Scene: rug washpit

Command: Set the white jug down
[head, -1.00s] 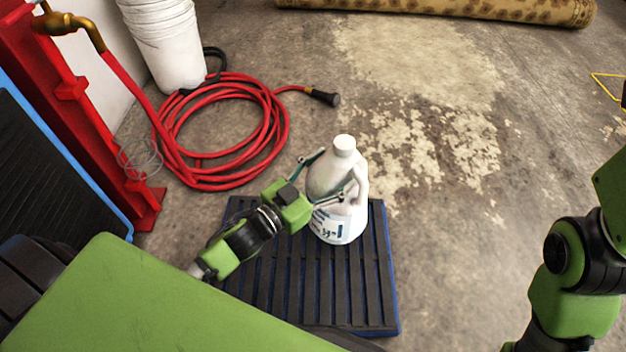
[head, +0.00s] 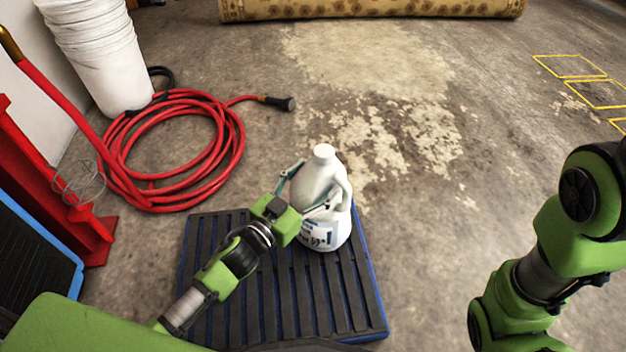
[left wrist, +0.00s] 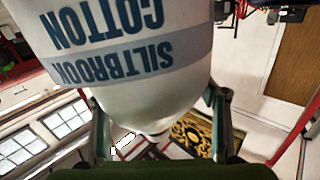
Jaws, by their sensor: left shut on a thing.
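The white jug (head: 324,232) is upright with its cap on, over the far right part of a dark slatted mat with blue edges (head: 262,318). I cannot tell whether its base touches the mat. My left gripper (head: 309,190) is shut on the jug, with its fingers around the jug's sides. In the left wrist view the jug (left wrist: 150,85) fills the upper middle, its label upside down, between the two fingers (left wrist: 160,125). My right arm shows at the right of the head view, but its gripper is out of view.
A coiled red hose (head: 232,150) lies on the floor at the left, beside stacked white buckets (head: 98,55). A red stand (head: 50,190) is at the far left. A rolled rug (head: 370,8) lies at the back. Yellow outlined squares (head: 570,67) mark the floor at the right. The middle floor is clear.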

